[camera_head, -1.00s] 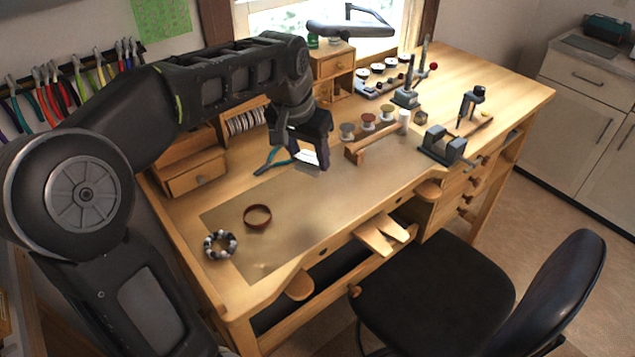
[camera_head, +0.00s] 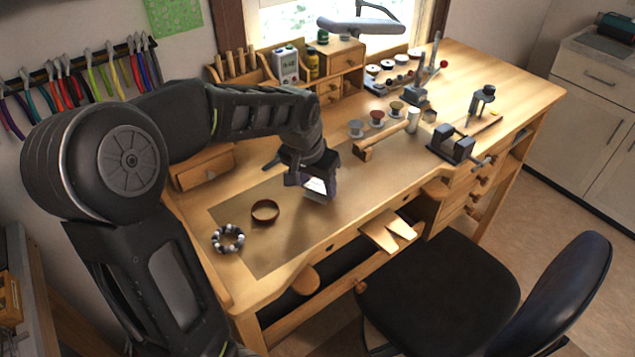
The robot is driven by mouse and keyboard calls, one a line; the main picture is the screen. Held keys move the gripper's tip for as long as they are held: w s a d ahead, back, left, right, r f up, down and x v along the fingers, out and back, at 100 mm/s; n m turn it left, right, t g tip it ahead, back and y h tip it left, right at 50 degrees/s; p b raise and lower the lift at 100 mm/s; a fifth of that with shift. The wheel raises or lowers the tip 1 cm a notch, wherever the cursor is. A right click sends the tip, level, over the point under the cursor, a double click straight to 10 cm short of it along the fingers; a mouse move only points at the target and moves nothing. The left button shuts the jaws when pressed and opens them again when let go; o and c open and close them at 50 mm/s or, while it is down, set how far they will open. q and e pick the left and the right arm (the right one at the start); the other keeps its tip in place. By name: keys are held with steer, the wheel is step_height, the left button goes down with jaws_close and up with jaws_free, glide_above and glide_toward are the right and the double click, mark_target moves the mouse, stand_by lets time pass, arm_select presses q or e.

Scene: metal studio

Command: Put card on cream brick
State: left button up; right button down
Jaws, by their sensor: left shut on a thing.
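A small white card (camera_head: 315,186) is between the fingers of my left gripper (camera_head: 318,181). The gripper is shut on it and points down over the middle of the workbench. The gripper partly hides the card, and I cannot tell how far above the bench top it is. I cannot make out a cream brick with certainty. My right gripper is not in view.
A black chair (camera_head: 440,290) stands in front.

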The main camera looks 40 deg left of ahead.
arm_select(q)
steer(key=shift+f, duration=0.1)
steer(key=shift+f, duration=0.1)
steer(key=o, duration=1.3)
steer(key=b+v, duration=0.1)
steer(key=v, duration=1.1)
steer(key=shift+b, duration=0.3)
